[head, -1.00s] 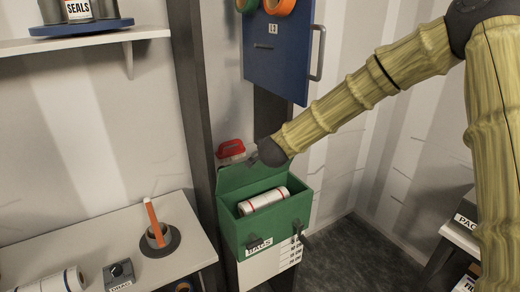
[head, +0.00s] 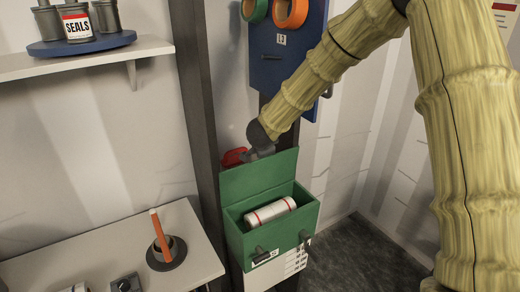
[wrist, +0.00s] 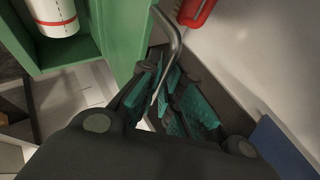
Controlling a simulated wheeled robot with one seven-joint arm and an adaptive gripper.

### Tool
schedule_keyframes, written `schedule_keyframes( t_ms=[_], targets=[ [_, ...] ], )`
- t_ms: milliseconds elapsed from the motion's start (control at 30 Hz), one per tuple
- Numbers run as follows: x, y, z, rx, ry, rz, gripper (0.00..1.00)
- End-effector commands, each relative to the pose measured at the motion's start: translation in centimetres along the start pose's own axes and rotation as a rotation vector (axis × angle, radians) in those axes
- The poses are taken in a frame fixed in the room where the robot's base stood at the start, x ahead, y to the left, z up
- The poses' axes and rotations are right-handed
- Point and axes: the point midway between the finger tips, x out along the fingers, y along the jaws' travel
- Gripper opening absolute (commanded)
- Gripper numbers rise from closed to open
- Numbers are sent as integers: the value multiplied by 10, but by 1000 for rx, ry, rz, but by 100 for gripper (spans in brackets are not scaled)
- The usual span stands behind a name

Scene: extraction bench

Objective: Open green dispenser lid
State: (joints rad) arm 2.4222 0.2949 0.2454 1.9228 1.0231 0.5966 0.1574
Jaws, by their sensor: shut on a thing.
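The green dispenser (head: 245,245) hangs on a dark post, with its top open. Its green lid (head: 262,177) stands raised along the back edge. A white roll with red bands (head: 270,212) lies inside; part of it shows in the wrist view (wrist: 55,14). My gripper (head: 257,156) is behind the lid's upper edge. In the wrist view, a bent grey metal handle (wrist: 172,38) beside the green lid (wrist: 128,48) runs down between my teal-padded fingers (wrist: 172,98), which are shut on it. The grasp is partly hidden in the head view.
A red object (head: 234,156) sits just behind the lid. A blue panel with tape rolls (head: 290,50) hangs above. A bench with an orange stick in a holder (head: 159,232) is at left, below a shelf (head: 85,60) with canisters.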

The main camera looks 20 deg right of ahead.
Motion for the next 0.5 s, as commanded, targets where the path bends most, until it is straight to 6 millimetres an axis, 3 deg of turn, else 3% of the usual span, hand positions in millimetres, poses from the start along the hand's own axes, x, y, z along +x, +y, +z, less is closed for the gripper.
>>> schedule_keyframes(
  t_ms=[267, 300, 400, 500],
  targets=[
    [1, 5, 0, 0, -4, 6, 0],
    [1, 5, 0, 0, -4, 6, 12],
    [1, 4, 0, 0, -3, 5, 29],
    [1, 4, 0, 0, -2, 4, 29]
  ],
)
